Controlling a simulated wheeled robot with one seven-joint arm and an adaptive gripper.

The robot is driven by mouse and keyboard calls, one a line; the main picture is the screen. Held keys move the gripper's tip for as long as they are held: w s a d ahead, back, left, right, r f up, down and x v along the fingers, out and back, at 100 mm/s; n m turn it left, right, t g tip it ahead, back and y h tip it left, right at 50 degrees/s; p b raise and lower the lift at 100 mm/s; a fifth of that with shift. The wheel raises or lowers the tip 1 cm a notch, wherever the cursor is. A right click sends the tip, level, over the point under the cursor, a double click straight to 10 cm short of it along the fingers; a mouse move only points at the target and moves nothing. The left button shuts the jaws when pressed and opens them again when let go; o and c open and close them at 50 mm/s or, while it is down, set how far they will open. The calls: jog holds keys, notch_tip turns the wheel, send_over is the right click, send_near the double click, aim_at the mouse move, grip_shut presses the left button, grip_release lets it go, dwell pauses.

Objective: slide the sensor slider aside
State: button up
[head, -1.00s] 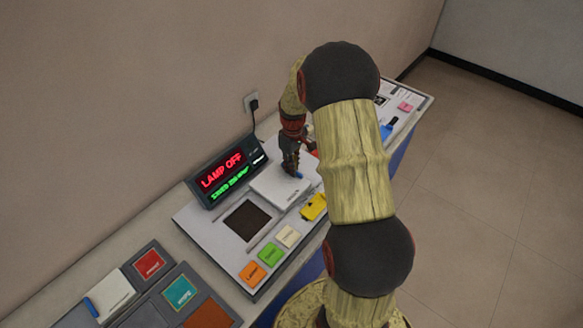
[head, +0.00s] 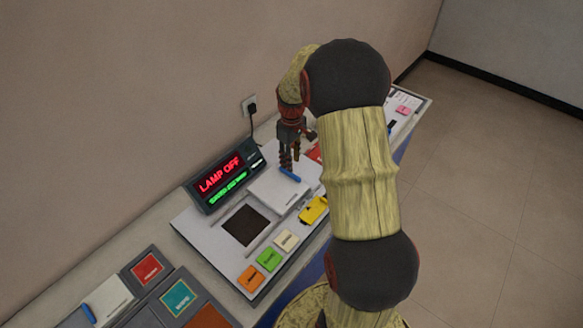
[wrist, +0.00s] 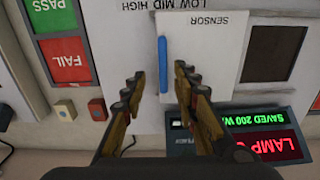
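The sensor slider is a white plate (wrist: 207,45) marked SENSOR, with a blue bar handle (wrist: 163,64) along one edge. In the head view the plate (head: 277,190) lies on the console beside a dark square window (head: 245,226), and the blue handle (head: 290,174) is at its far edge. My gripper (wrist: 156,80) is open in the wrist view, one finger on each side of the blue handle with gaps between. In the head view my gripper (head: 290,165) is over the handle. I cannot tell its exact height above the plate.
A display (head: 224,178) reading LAMP OFF stands behind the plate. Orange (head: 251,277), green (head: 269,259) and cream (head: 286,240) buttons and a yellow block (head: 313,210) line the front. Green PASS (wrist: 50,14) and red FAIL (wrist: 67,59) pads lie left in the wrist view.

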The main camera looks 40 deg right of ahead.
notch_tip(320, 180, up, 6)
jog(key=shift+r, duration=0.2)
dwell(0.7)
